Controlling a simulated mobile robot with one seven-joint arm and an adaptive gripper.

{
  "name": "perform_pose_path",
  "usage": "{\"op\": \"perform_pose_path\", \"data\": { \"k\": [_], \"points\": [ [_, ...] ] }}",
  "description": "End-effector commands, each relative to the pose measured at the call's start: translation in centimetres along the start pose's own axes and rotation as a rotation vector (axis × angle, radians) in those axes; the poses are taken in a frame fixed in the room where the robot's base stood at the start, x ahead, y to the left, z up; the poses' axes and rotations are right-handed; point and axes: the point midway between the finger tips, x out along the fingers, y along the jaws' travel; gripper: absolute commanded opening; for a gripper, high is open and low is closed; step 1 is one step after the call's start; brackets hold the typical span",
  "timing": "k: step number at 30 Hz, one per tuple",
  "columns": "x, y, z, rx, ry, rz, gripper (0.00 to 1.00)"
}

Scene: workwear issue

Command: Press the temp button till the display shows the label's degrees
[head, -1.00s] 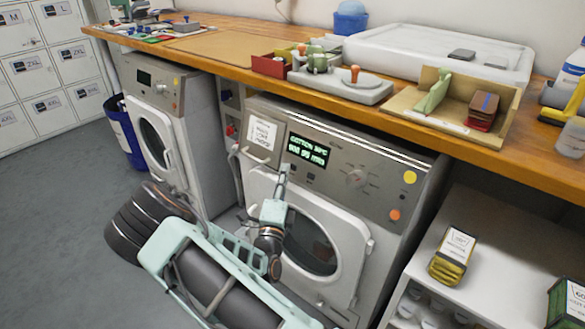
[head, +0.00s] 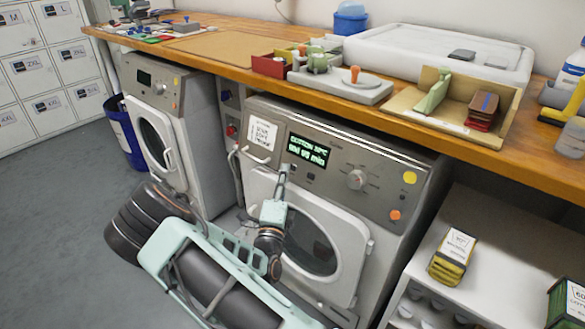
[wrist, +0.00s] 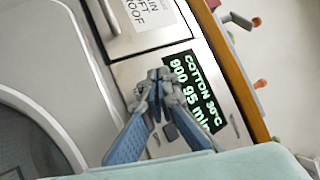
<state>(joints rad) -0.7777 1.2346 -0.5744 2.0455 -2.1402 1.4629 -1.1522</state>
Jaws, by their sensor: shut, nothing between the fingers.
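The near washing machine's display (head: 308,151) is lit green on black. In the wrist view the display (wrist: 193,93) reads "COTTON 30°C" above "900 95 min". The paper label (head: 262,134) is on the drawer front left of the display; its text is too small to read, and the wrist view shows only part of the label (wrist: 138,12). My gripper (head: 284,168) is shut and empty, its tips at the panel just below the display's left end. In the wrist view my gripper (wrist: 160,76) covers part of the button row. One dark button (wrist: 170,132) shows beside it; its marking is unreadable.
A round dial (head: 357,179) and yellow and orange buttons sit right of the display. The wooden counter (head: 420,135) overhangs the machine above. The round door (head: 312,240) is below, behind my arm. A second washer (head: 165,130) stands left.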

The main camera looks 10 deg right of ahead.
Motion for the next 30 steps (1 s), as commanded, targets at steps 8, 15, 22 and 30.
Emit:
{"op": "perform_pose_path", "data": {
  "k": [8,15,22,30],
  "points": [
    [0.43,0.21,-0.33,-0.003,0.0,0.0,0.0],
    [0.61,0.42,-0.43,0.0,0.0,0.0,0.0],
    [0.63,0.44,-0.45,0.0,0.0,0.0,0.0],
    [0.84,0.58,-0.6,0.0,0.0,0.0,0.0]
  ]
}}
